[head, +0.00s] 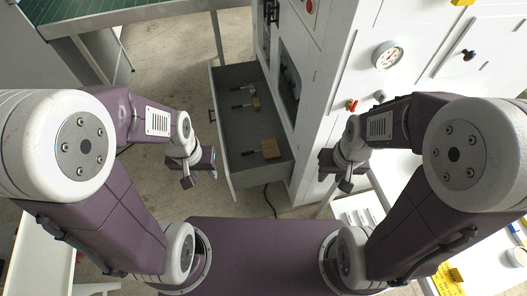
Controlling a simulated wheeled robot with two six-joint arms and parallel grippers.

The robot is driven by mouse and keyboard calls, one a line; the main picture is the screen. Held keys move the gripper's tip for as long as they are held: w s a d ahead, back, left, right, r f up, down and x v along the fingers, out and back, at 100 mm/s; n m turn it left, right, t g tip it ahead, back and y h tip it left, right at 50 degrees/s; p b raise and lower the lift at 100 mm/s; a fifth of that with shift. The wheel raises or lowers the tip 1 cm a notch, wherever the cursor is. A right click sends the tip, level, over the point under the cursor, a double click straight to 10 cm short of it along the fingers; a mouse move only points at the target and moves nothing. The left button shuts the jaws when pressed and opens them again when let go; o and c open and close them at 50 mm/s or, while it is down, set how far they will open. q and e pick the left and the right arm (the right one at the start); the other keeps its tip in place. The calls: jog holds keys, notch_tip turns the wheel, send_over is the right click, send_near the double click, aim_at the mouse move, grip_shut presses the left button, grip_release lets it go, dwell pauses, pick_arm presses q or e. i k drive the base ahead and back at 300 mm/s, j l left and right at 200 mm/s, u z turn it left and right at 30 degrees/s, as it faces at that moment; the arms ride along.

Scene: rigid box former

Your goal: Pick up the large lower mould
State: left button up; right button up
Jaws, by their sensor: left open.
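An open grey drawer (232,130) sticks out of the white machine in the head view. My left gripper (201,177) is open and empty, just left of the drawer's near end and apart from the block. My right gripper (336,178) is to the right of the drawer, in front of the machine; its finger gap is unclear.
The white machine (338,95) with a round gauge (388,55) stands right of the drawer. A green-topped table (95,12) is at the upper left. A white surface with small items lies at the lower right. Concrete floor (170,65) is clear left of the drawer.

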aim_at(269, 147)
jog(key=i+j+z, duration=0.1)
jog(key=j+z, duration=0.75)
jog(key=j, duration=0.15)
jog(key=j+z, duration=0.4)
jog(key=j, duration=0.15)
jog(key=k+j+z, duration=0.1)
jog(key=j+z, duration=0.6)
jog(key=j, duration=0.15)
jog(key=j+z, duration=0.65)
jog(key=j, duration=0.25)
jog(key=k+j+z, duration=0.1)
jog(key=j+z, duration=0.2)
jog(key=k+j+z, duration=0.15)
jog(key=j+z, duration=0.2)
jog(key=j, duration=0.15)
jog(key=k+j+z, duration=0.3)
jog(key=i+j, duration=0.1)
